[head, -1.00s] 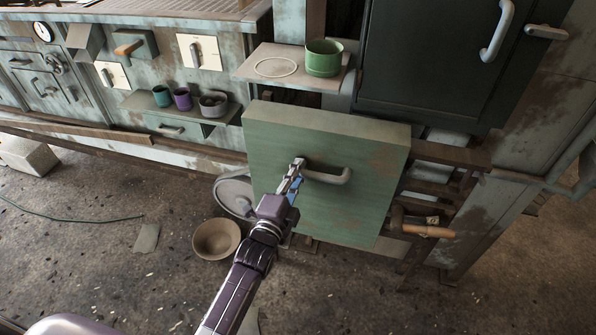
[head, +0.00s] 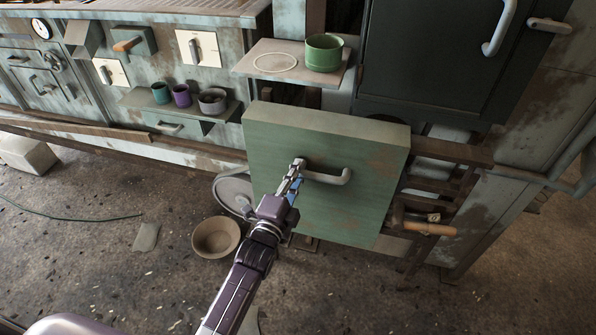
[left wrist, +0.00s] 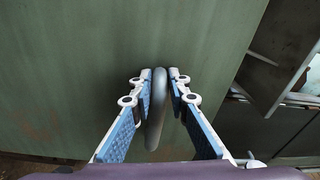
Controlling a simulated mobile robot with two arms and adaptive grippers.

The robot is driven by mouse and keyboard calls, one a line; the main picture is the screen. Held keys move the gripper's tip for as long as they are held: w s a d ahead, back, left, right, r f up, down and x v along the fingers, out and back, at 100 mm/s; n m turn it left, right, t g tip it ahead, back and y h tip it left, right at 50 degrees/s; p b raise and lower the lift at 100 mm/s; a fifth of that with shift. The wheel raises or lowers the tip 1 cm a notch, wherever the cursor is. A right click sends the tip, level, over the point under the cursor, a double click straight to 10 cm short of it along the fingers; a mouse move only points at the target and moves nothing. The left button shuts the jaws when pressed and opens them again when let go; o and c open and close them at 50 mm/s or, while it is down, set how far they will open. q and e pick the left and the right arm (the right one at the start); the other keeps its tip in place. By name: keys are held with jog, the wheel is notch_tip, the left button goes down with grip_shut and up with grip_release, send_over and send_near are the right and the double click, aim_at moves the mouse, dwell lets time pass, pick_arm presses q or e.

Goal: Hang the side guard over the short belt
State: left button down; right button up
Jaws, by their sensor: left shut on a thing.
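The side guard (head: 345,215) is a large green, box-like panel with rust stains and a grey bar handle (head: 332,177) on its front. It stands nearly upright in the middle of the head view and fills much of the left wrist view (left wrist: 70,60). My left gripper (head: 299,165) is at the left end of the handle. In the left wrist view its fingers (left wrist: 160,80) are closed around the handle (left wrist: 158,110). A pale wheel or pulley (head: 232,191) shows partly beside the guard's left edge. The short belt cannot be made out behind the guard. My right gripper is out of view.
A shelf (head: 250,66) with a green cup (head: 324,54) is above the guard. A dark cabinet (head: 430,60) stands at the upper right. A wooden-handled tool (head: 428,229) is right of the guard. A brown bowl (head: 215,238) sits on the floor. The left floor is mostly clear.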

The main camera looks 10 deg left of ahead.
pick_arm(q)
jog(key=shift+f, duration=0.1)
dwell(0.5)
jog(key=c, duration=1.8)
grip_release()
jog(key=shift+o, duration=0.2)
jog(key=shift+s+f+b, duration=0.1)
jog(key=shift+f+b, duration=0.2)
jog(key=shift+f, duration=0.25)
jog(key=s+a+p, duration=0.1)
jog(key=s+p, duration=0.1)
jog(key=s, duration=1.9)
jog(key=shift+s+a+p, duration=0.3)
jog(key=shift+s+a, duration=0.05)
jog(key=shift+s, duration=0.05)
jog(key=shift+r, duration=0.1)
